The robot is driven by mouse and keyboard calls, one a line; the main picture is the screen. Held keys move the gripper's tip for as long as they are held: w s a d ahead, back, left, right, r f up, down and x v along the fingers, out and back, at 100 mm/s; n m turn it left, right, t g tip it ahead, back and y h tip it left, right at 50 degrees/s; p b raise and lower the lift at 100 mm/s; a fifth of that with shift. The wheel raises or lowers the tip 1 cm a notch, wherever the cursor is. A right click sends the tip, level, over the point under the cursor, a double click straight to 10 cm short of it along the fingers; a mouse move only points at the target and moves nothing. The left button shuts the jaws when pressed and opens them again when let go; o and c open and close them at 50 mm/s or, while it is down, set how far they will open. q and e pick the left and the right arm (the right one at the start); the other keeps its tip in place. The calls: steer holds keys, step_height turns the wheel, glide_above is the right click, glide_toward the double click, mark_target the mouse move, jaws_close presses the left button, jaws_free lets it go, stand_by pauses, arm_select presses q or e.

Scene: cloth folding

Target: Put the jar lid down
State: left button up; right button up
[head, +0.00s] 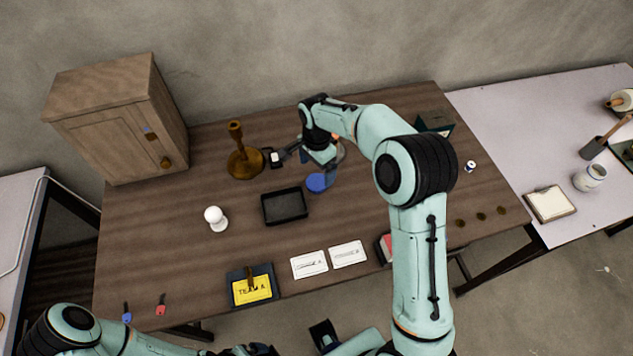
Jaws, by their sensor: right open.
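A round blue lid (316,183) is on the wooden table, just right of and behind a black tray. My right gripper (303,168) is over the table beside the lid, with its fingers spread apart. One finger is to the left near the brass candlestick, the other at the lid's right edge. Nothing shows clamped between them. Whether that finger touches the lid is unclear. My left arm is low at the bottom left, and its gripper (256,350) is only partly seen at the frame's bottom edge.
On the wooden table (180,260) are the black tray (284,207), brass candlestick (243,155), a white knob-shaped item (215,217), a yellow card (251,289), two white cards (309,264) and a wooden cabinet (120,120).

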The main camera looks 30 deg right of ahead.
mark_target(317, 181)
steer(key=f, duration=0.4)
steer(key=shift+s+a+f, duration=0.15)
steer(key=shift+s+f, duration=0.15)
arm_select(q)
steer(key=shift+f, duration=0.1)
arm_select(e)
steer(key=shift+c, duration=0.4)
steer(key=c, duration=1.1)
arm_select(q)
steer(key=r+p, duration=0.1)
steer(key=w+r+p, duration=0.1)
steer(key=shift+w+r, duration=0.15)
steer(key=shift+r, duration=0.2)
arm_select(e)
step_height(317, 181, up, 20)
steer(key=shift+r, duration=0.1)
